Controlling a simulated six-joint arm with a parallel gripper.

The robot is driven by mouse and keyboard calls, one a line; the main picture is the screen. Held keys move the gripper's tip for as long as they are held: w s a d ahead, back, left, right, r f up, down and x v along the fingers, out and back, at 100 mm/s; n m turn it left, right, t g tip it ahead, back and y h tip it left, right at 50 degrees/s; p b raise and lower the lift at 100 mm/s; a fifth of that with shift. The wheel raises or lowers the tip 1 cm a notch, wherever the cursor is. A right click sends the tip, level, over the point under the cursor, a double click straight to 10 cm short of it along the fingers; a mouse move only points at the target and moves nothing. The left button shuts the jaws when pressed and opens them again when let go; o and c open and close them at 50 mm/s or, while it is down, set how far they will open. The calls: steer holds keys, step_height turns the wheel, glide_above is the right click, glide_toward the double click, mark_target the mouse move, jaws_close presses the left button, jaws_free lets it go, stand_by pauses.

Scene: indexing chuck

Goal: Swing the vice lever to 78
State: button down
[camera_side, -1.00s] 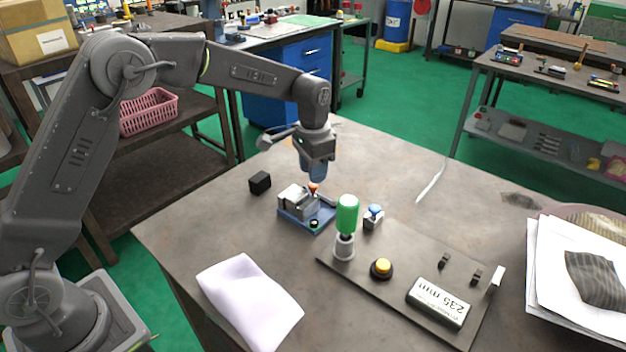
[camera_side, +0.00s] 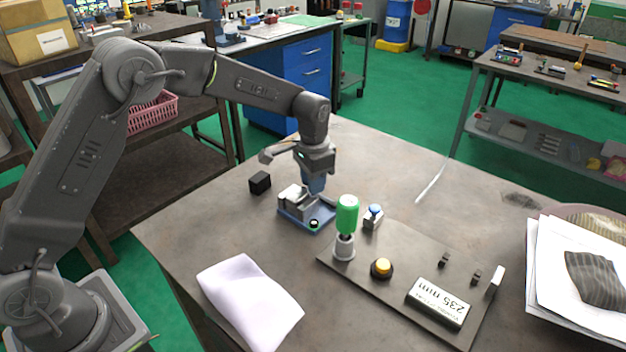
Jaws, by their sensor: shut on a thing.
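The small vice (camera_side: 292,197) has grey jaws on a blue base and stands near the middle of the table. My gripper (camera_side: 315,188) points down at the back right of the vice. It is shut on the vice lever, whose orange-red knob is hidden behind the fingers. The lever's angle and any scale marks are too small or hidden to read.
A green-topped post (camera_side: 346,215) and a small block with a blue knob (camera_side: 373,216) stand close to the right. A black cube (camera_side: 260,182) lies left; a pale cloth (camera_side: 248,300) lies in front.

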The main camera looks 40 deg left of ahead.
steer(key=shift+w, duration=0.1)
stand_by(0.3)
steer(key=w+m, duration=0.1)
steer(key=m, duration=0.1)
steer(key=w+m, duration=0.1)
steer(key=m, duration=0.1)
steer(key=shift+d, duration=0.2)
steer(key=w+m, duration=0.1)
steer(key=m, duration=0.1)
steer(key=w+d+m, duration=0.1)
steer(key=m, duration=0.1)
steer(key=shift+d+m, duration=0.15)
steer(key=shift+m, duration=0.15)
steer(key=m, duration=0.1)
steer(key=w+d+m, duration=0.1)
steer(key=m, duration=0.1)
steer(key=shift+w+d+m, duration=0.1)
steer(key=shift+d+m, duration=0.1)
steer(key=shift+m, duration=0.1)
steer(key=shift+w+d+r+m, duration=0.15)
steer(key=shift+d+m, duration=0.25)
steer(key=shift+m, duration=0.4)
steer(key=shift+w+d+f+m, duration=0.15)
steer(key=shift+d+m, duration=0.25)
steer(key=shift+m, duration=0.4)
steer(key=shift+r, duration=0.1)
steer(key=c, duration=1.2)
jaws_free()
